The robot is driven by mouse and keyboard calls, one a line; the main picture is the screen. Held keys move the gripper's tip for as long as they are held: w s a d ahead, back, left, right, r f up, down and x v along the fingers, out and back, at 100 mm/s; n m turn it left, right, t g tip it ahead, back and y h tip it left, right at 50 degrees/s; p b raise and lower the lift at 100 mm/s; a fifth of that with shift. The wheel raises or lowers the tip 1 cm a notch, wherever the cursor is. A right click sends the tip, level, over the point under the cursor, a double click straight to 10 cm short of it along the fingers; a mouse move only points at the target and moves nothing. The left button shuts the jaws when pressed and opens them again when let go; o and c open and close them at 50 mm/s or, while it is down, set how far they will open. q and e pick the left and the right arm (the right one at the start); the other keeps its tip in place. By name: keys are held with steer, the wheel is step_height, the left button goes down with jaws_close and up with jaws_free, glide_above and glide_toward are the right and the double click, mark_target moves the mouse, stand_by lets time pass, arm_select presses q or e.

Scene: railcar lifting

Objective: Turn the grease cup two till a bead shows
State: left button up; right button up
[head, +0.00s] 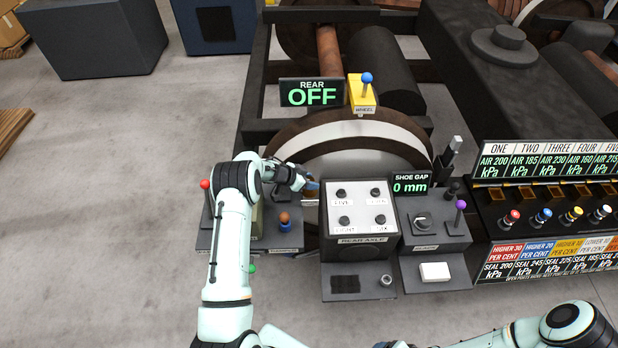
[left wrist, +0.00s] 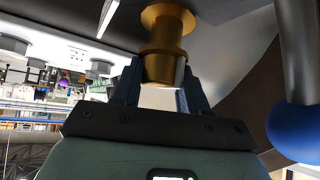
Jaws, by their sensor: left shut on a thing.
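My left gripper (head: 311,186) reaches in front of the wheel, just left of the rear axle panel. In the left wrist view it (left wrist: 157,92) is shut on a brass, stepped round cup (left wrist: 165,35), with one finger on each side of its lower end. The cup hangs from a dark surface above. I cannot read a number on it, and I cannot make out a bead. In the head view the cup is largely hidden by the gripper. My right arm lies along the bottom right edge, and its end is mostly cut off.
The rear axle panel (head: 357,240) with several black knobs stands close right of my left gripper. A shoe gap display (head: 410,184) reads 0 mm, and a rear display (head: 312,92) reads OFF. A blue ball (left wrist: 297,130) hangs close by in the left wrist view.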

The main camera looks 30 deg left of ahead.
mark_target(311, 179)
arm_select(q)
steer(key=shift+w+d+r+m+g+h, duration=0.1)
steer(key=shift+m+g+h, duration=0.35)
steer(key=shift+m, duration=0.35)
steer(key=shift+w+d+m+g+h, duration=0.1)
steer(key=shift+m+g+h, duration=0.25)
steer(key=shift+m+h, duration=0.35)
steer(key=shift+r+m, duration=0.1)
steer(key=shift+m, duration=0.2)
steer(key=o, duration=1)
step_height(311, 179, up, 20)
steer(key=shift+f, duration=0.1)
